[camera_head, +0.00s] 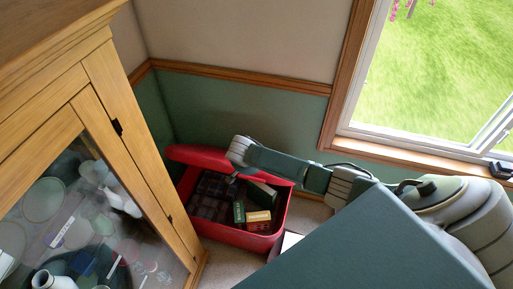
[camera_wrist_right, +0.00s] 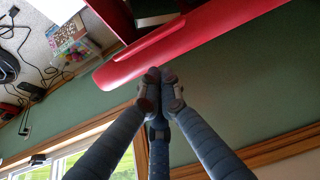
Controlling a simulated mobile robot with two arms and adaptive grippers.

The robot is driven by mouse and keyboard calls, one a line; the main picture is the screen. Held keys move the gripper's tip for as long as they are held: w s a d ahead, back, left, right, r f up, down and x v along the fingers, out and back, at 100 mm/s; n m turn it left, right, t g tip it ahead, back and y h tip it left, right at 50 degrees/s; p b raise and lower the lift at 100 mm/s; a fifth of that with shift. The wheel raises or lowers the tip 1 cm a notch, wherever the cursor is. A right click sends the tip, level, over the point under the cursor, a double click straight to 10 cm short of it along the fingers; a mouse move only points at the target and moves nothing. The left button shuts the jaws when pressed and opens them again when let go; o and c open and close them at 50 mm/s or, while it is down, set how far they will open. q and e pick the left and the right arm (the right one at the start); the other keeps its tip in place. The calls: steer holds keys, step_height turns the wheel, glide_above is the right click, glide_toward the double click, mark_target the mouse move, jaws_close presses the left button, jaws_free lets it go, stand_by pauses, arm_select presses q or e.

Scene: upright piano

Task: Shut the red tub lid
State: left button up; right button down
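The red tub (camera_head: 243,238) stands on the floor in the corner, with small boxes inside. Its red lid (camera_head: 190,153) is open, raised along the back side. In the right wrist view, the fingertips of this gripper (camera_wrist_right: 161,77) are together beside the edge of the lid (camera_wrist_right: 215,32). I see nothing between them, and cannot tell whether they touch the lid. My left gripper is in neither view.
A wooden glass-fronted cabinet (camera_head: 150,165) stands close to the tub's left. The green wall (camera_head: 240,115) is behind it and a window (camera_head: 430,80) is at right. The wrist view shows cables (camera_wrist_right: 50,70) and a small colourful box (camera_wrist_right: 72,40) on the floor.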

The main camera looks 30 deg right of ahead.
arm_select(q)
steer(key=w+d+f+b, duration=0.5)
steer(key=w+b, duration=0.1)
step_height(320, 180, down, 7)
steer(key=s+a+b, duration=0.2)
steer(key=b, duration=0.4)
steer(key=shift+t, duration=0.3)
arm_select(e)
steer(key=s+a+f, duration=0.3)
steer(key=f, duration=0.5)
steer(key=s+a+f, duration=0.3)
steer(key=a+f, duration=0.1)
steer(key=f, duration=0.4)
steer(key=s+a+f, duration=0.3)
steer(key=a+f, duration=0.1)
steer(key=f, duration=0.5)
steer(key=shift+s, duration=0.3)
steer(key=shift+r, duration=0.1)
